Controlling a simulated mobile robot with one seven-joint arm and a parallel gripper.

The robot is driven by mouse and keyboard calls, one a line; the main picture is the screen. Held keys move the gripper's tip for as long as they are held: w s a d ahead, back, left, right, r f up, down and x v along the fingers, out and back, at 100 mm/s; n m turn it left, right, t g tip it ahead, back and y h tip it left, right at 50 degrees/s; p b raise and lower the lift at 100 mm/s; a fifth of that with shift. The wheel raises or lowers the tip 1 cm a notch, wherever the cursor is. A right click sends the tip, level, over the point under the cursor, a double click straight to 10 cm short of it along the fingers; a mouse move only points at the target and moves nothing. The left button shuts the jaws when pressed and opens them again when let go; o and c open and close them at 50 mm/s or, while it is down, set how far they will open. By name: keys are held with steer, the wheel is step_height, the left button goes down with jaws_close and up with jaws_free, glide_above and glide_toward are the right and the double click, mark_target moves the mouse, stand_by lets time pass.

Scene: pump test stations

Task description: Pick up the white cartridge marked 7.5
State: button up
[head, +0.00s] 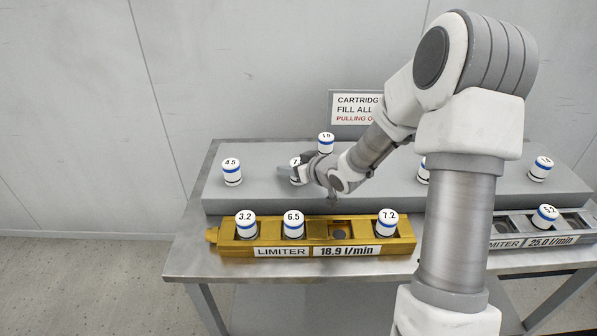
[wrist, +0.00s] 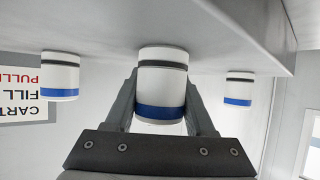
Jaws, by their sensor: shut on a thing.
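A white cartridge with a blue band (head: 295,162) is at the grey raised block, in the head view. Its top shows a "7", and the rest of the mark is hidden by my gripper. My gripper (head: 299,173) is shut on this cartridge. In the wrist view the cartridge (wrist: 160,85) sits between the two fingers, with a dark ring and a blue band showing. I cannot tell whether its base touches the block (head: 265,190).
A cartridge marked 4.5 (head: 231,172) stands to the left and another (head: 326,143) stands close behind. The gold limiter (head: 330,247) in front holds cartridges 3.2, 6.5 and 7.2, with one empty socket (head: 340,234). A grey limiter (head: 535,241) is at right. A sign (head: 355,108) stands behind.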

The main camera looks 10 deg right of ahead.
jaws_close()
